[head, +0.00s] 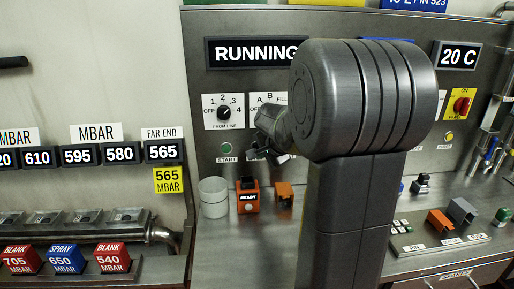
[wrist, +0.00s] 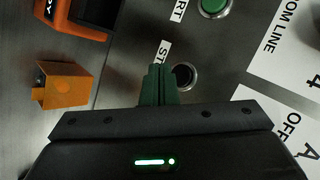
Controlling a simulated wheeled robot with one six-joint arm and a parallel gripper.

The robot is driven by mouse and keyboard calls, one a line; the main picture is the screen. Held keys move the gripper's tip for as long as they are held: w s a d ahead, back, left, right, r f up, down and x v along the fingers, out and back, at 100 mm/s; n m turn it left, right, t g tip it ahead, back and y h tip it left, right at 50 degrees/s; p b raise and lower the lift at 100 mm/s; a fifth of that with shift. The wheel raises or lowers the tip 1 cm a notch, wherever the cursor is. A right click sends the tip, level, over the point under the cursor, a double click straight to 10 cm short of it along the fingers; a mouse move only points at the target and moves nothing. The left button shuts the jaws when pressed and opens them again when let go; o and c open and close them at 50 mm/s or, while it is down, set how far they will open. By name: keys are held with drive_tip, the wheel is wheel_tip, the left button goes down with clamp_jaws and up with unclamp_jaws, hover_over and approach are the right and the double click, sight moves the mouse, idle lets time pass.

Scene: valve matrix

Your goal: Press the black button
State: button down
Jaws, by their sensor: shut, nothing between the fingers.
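The black button (wrist: 184,77) sits in a silver ring on the grey panel in the wrist view. A white label starting "ST" (wrist: 161,60) is beside it, partly covered by my fingers. My gripper (wrist: 158,72) is shut and empty, its green fingers together. The fingertips appear just left of the button and overlap its ring in the picture; I cannot tell whether they touch the panel. In the head view my gripper (head: 262,153) is near the panel below the dials, and the black button is hidden there.
A green button (wrist: 214,5) labelled START is close by, also seen in the head view (head: 226,148). An orange READY box (head: 248,198), an orange bracket (head: 284,194) and a clear cylinder (head: 213,198) stand on the bench below. A dial (head: 224,112) is above.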

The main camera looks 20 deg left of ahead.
drive_tip(key=shift+w+a, duration=0.4)
drive_tip(key=shift+w, duration=0.25)
drive_tip(key=shift+w+a, duration=0.1)
idle(1.6)
drive_tip(key=shift+w+a, duration=0.15)
drive_tip(key=shift+w, duration=0.1)
drive_tip(key=shift+w+a+p, duration=0.25)
drive_tip(key=shift+w+p, duration=0.05)
drive_tip(key=shift+w, duration=0.05)
idle(0.7)
idle(0.4)
drive_tip(key=shift+s+d, duration=0.5)
drive_tip(key=shift+s, duration=0.2)
drive_tip(key=shift+s+d+b, duration=0.15)
drive_tip(key=shift+s+d, duration=0.3)
drive_tip(key=shift+s, duration=0.25)
drive_tip(key=shift+s+d+b, duration=0.2)
drive_tip(key=shift+s+d, duration=0.2)
drive_tip(key=shift+s, duration=0.35)
drive_tip(key=shift+s+d+b, duration=0.15)
drive_tip(key=shift+s+d, duration=0.3)
drive_tip(key=shift+s, duration=0.25)
drive_tip(key=shift+w+a, duration=0.1)
